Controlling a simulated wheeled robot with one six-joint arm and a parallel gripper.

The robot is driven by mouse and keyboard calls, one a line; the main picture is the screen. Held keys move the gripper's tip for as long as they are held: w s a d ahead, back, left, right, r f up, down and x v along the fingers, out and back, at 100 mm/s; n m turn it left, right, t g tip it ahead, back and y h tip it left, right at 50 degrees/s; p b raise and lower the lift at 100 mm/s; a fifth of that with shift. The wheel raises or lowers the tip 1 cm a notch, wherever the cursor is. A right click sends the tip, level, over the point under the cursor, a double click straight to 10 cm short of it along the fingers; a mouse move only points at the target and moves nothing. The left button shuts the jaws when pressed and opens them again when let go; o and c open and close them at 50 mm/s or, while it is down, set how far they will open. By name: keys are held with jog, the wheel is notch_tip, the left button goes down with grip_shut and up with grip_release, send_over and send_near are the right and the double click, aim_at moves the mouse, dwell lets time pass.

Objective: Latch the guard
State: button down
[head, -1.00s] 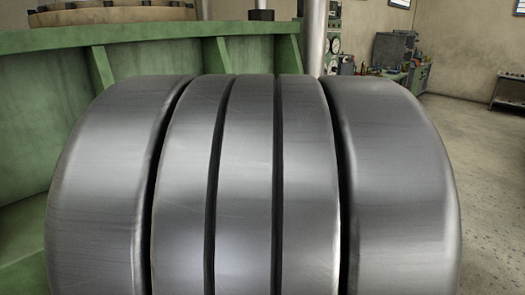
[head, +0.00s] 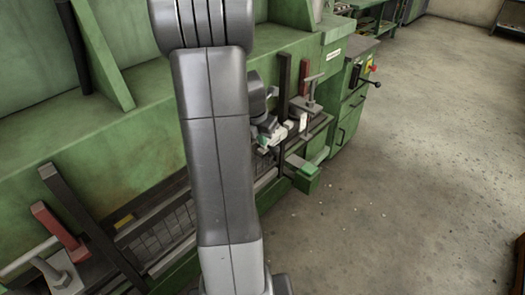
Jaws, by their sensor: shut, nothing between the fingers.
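My gripper (head: 283,131) is beyond my arm, low at the front of the green machine, beside the right end of a dark-framed grid panel (head: 160,236) that looks like the guard. Its small fingers are shut and hold nothing. A T-shaped handle (head: 312,88), perhaps a latch, stands just above and right of my gripper, beside a red upright (head: 304,76) and a dark post (head: 284,92). I cannot tell whether the fingers touch anything. A similar T-handle (head: 55,270) and red upright (head: 58,230) are at the lower left. My arm hides the panel's middle.
The green machine (head: 150,120) fills the left and back. A green cabinet (head: 350,105) with a black lever and a red knob stands to the right of my gripper. A green box (head: 306,178) juts out below. The concrete floor (head: 400,190) at right is clear.

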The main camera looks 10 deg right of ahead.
jog(key=shift+w+a+f+n, duration=0.1)
jog(key=shift+w+f+n, duration=0.1)
jog(key=shift+w+n, duration=0.15)
jog(key=shift+f, duration=0.1)
jog(key=w+d+f, duration=0.2)
jog(key=f, duration=0.3)
jog(key=w+d+f, duration=0.2)
jog(key=w+f, duration=0.1)
jog(key=f, duration=0.2)
jog(key=shift+d, duration=0.25)
jog(key=shift+w, duration=0.1)
